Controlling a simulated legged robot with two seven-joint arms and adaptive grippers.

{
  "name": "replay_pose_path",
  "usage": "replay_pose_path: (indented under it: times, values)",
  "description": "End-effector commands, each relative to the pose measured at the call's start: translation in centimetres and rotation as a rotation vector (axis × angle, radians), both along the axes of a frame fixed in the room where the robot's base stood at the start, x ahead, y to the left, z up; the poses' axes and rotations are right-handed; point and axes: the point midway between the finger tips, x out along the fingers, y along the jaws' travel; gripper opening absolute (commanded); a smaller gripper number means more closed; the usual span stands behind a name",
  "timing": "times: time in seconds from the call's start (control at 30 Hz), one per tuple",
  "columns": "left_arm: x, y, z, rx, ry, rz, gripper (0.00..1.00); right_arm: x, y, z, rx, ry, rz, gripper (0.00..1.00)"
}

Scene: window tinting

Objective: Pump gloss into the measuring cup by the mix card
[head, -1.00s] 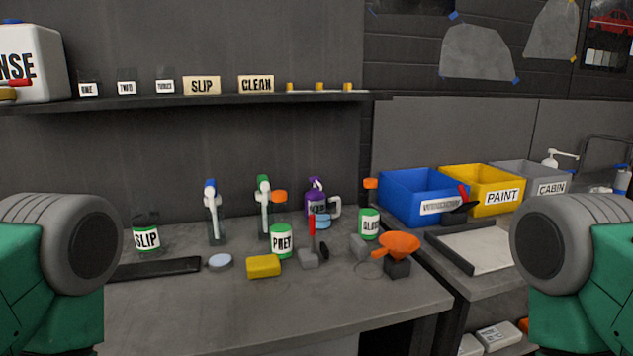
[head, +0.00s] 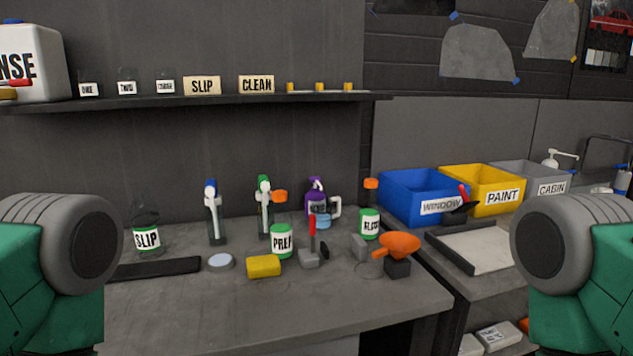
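A green-and-white jar (head: 369,223) stands at the back right of the bench; its small label may read GLOSS, but I cannot be sure. A purple bottle (head: 316,193) with a purple top stands left of it, partly hidden by a light blue round item. A pale handle shows beside the bottle; I cannot tell what it belongs to. I cannot pick out the measuring cup or the mix card for certain. A white pump top (head: 556,157) shows at the far right. My two arms flank the view, but neither gripper shows.
Blue, yellow and grey bins (head: 425,196) stand right. A shelf (head: 200,101) runs above. The bench front is clear.

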Motion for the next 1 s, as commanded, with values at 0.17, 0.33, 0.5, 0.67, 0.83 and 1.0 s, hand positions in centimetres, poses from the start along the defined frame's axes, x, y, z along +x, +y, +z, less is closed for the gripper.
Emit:
replay_pose_path:
  times: [0.17,0.33,0.5,0.67,0.83,1.0]
  values:
    - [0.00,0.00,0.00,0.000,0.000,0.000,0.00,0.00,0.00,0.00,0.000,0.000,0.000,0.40]
    - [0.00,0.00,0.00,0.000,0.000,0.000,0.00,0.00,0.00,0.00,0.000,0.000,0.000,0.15]
    - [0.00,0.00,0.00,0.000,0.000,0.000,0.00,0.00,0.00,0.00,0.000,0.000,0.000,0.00]
    - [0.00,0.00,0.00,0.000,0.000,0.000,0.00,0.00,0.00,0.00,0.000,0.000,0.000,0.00]
    - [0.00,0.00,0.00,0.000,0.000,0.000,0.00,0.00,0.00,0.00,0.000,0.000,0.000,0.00]
    - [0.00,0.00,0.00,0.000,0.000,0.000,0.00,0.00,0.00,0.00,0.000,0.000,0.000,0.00]
